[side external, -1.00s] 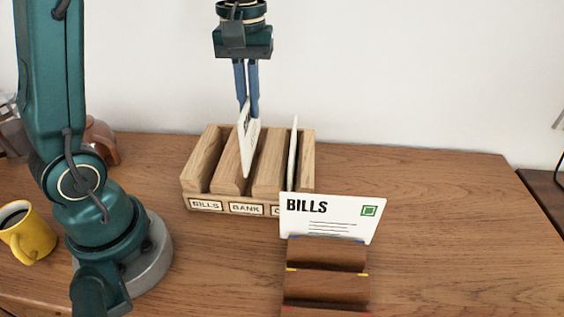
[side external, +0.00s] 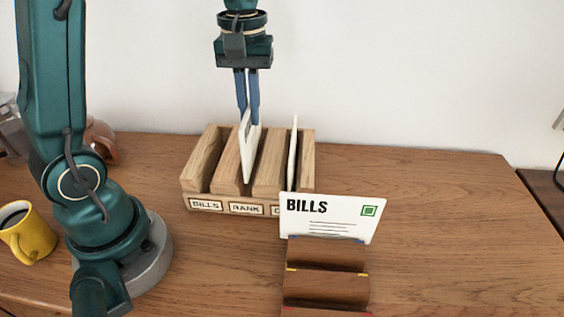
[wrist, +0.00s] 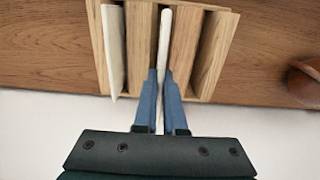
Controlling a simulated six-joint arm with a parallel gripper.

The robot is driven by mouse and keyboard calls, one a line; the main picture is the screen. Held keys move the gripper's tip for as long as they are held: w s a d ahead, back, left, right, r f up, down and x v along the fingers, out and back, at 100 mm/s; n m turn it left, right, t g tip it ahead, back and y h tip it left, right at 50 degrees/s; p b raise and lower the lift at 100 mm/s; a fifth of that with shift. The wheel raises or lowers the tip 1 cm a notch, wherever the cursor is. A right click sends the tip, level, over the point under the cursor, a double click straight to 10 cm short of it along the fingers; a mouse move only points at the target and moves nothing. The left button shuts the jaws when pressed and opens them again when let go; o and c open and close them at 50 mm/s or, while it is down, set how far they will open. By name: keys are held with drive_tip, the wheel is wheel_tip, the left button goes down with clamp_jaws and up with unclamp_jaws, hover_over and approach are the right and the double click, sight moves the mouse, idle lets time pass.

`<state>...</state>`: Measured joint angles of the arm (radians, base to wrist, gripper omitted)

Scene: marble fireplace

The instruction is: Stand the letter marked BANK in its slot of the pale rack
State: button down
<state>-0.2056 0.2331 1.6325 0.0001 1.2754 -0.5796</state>
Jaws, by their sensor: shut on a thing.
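The pale rack (side external: 211,160) stands on the table, its front labels reading BILLS, BANK and a third that is partly hidden. My gripper (side external: 248,110) is above the rack, its blue fingers shut on a white letter (side external: 247,150). The letter is edge-on and nearly upright, lined up with the middle slot behind the BANK label; its marking is not readable. How deep its lower edge sits in the slot I cannot tell. In the wrist view the held letter (wrist: 165,35) runs between the fingers (wrist: 160,75), over the gap between two wooden dividers.
Another white letter (side external: 293,150) stands in the rack's right slot. A letter marked BILLS (side external: 330,218) stands in a dark stepped wooden holder (side external: 327,258) in front. A yellow mug (side external: 33,238) is at the left. The table's right side is clear.

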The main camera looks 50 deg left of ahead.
sight(251, 135)
drive_tip(key=shift+f, duration=0.3)
drive_tip(key=shift+f, duration=0.6)
drive_tip(key=shift+f, duration=0.65)
drive_tip(key=shift+f, duration=0.7)
drive_tip(key=shift+f, duration=0.45)
drive_tip(key=c, duration=0.9)
unclamp_jaws()
